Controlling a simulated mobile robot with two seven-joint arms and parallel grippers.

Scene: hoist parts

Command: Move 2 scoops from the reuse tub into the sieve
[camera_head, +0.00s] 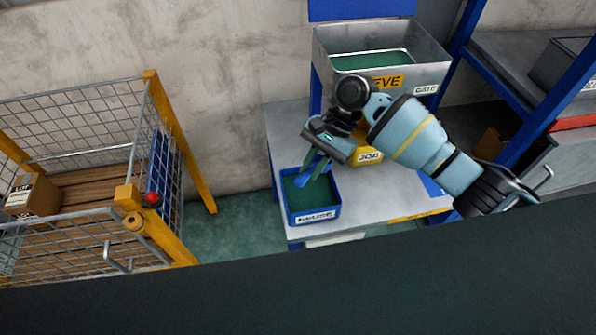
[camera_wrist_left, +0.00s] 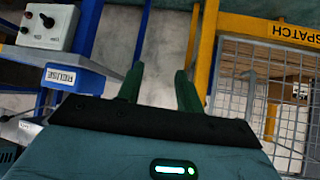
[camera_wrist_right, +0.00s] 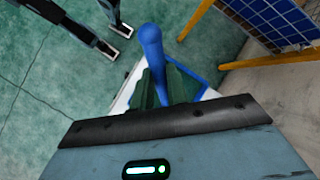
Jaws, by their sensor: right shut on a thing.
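My right gripper (camera_head: 318,158) is shut on a blue scoop (camera_head: 307,178), over a blue tub (camera_head: 318,213) with dark green contents. The scoop's lower part is at the tub opening; whether it touches the contents I cannot tell. The tub's front label is too small to read. In the right wrist view the blue scoop (camera_wrist_right: 151,45) stands between my right fingers (camera_wrist_right: 161,85). The grey metal sieve (camera_head: 430,75) stands above, at the back, with green inside. My left gripper (camera_wrist_left: 158,85) is open and empty. In its view a blue piece labelled REUSE (camera_wrist_left: 62,78) shows at the left.
A yellow tub (camera_head: 367,157) stands on the grey bench (camera_head: 290,130) behind my right gripper. A yellow-framed mesh cage (camera_head: 150,190) with a carton (camera_head: 32,195) stands at the left. Blue shelving posts (camera_head: 555,90) rise at the right. Green floor is free between cage and bench.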

